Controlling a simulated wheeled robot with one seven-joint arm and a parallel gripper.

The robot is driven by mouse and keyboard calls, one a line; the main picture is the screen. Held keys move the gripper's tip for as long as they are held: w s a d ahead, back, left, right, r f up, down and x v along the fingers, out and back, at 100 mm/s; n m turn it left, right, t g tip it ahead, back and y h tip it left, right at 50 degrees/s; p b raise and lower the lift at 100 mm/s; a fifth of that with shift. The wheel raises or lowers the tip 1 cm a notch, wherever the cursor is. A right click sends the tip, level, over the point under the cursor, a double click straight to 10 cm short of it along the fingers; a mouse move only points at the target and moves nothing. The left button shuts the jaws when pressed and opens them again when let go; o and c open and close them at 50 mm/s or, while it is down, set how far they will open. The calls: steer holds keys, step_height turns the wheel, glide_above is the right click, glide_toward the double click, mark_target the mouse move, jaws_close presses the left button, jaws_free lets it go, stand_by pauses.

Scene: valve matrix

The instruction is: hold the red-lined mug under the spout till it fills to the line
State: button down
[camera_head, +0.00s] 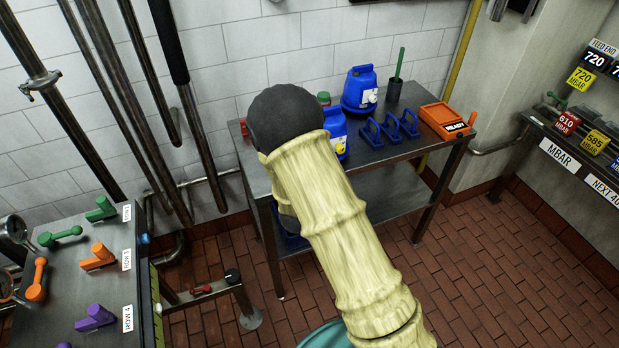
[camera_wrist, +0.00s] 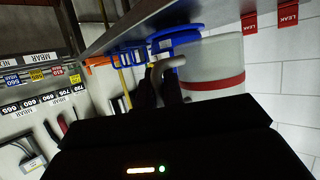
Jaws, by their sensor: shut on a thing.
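The mug (camera_wrist: 220,59) is pale grey with a red band around it, and lies sideways in the tilted wrist view. Its curved handle (camera_wrist: 170,64) points toward my gripper (camera_wrist: 158,88), whose dark fingers are shut on the handle. The inside of the mug and any liquid level cannot be seen. In the head view my own arm hides the gripper and the mug. No spout can be made out in either view.
A steel table (camera_head: 398,151) carries blue jugs (camera_head: 359,89), blue handled pieces (camera_head: 390,128) and an orange case (camera_head: 445,121). A bench (camera_head: 105,268) with coloured valve handles stands left. Pipes run along the left wall. A shelf with MBAR signs (camera_head: 558,156) stands right. Brick floor (camera_head: 495,260) is clear at right.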

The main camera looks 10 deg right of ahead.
steer(key=s+d+f+n+y, duration=0.2)
steer(key=f, duration=0.3)
steer(key=s+d+f+n+t+y, duration=0.1)
steer(key=s+d+f+n+y, duration=0.1)
steer(key=f, duration=0.3)
steer(key=shift+s+d+f+n+y, duration=0.2)
steer(key=shift+s+d+n+y, duration=0.1)
steer(key=shift+s+d+y, duration=0.4)
steer(key=shift+w+d, duration=0.15)
